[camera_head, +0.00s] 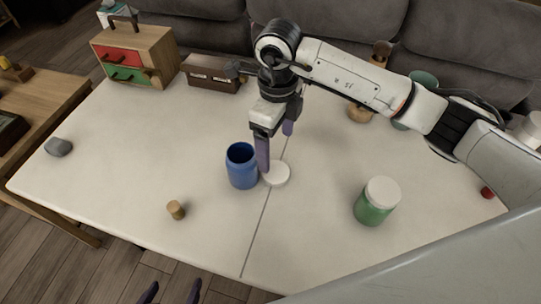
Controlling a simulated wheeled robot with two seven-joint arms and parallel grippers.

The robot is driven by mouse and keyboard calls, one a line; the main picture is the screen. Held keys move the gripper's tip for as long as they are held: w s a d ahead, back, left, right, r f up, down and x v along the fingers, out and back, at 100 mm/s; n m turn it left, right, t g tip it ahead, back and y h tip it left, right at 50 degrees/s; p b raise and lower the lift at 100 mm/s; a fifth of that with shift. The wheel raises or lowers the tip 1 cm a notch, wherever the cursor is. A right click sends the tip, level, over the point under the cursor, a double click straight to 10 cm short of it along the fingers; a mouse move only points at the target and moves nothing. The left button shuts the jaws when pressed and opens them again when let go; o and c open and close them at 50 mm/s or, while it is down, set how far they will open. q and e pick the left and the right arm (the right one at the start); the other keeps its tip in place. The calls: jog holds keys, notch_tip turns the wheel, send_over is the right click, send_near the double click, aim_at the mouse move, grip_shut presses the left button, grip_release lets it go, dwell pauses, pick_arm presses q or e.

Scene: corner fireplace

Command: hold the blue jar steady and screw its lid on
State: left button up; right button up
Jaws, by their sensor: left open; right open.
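The blue jar (243,173) stands upright and open-topped near the middle of the white table. A round white lid (279,176) lies flat on the table just right of the jar. My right gripper (276,148) points down over the lid, its fingers apart. Its nearer finger overlaps the lid's upper left edge and passes close beside the jar; I cannot tell whether it touches either. My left gripper (173,289) shows only as two separated dark fingertips at the bottom edge, away from the jar, with nothing between them.
A green jar with a white lid (375,201) stands at the right. A small wooden cylinder (176,210) and a grey stone (58,147) are at the left. A drawer box (160,50) and brown box (205,76) stand at the back. The table's front left is mostly clear.

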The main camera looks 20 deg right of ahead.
pick_arm(q)
jog(key=shift+s+f, duration=0.1)
jog(key=shift+s, duration=0.25)
pick_arm(e)
jog(key=shift+s, duration=0.2)
send_over(275, 171)
jog(key=f, duration=0.5)
jog(key=shift+s, duration=0.3)
pick_arm(q)
jog(key=shift+d+r, duration=0.1)
jog(key=shift+r, duration=0.15)
pick_arm(e)
jog(key=f+p, duration=0.1)
jog(key=f, duration=0.3)
jog(key=shift+w, duration=0.2)
jog(key=shift+f, duration=0.6)
pick_arm(q)
jog(key=shift+w+r, duration=0.25)
jog(key=shift+r, duration=0.4)
pick_arm(e)
jog(key=shift+c, duration=0.3)
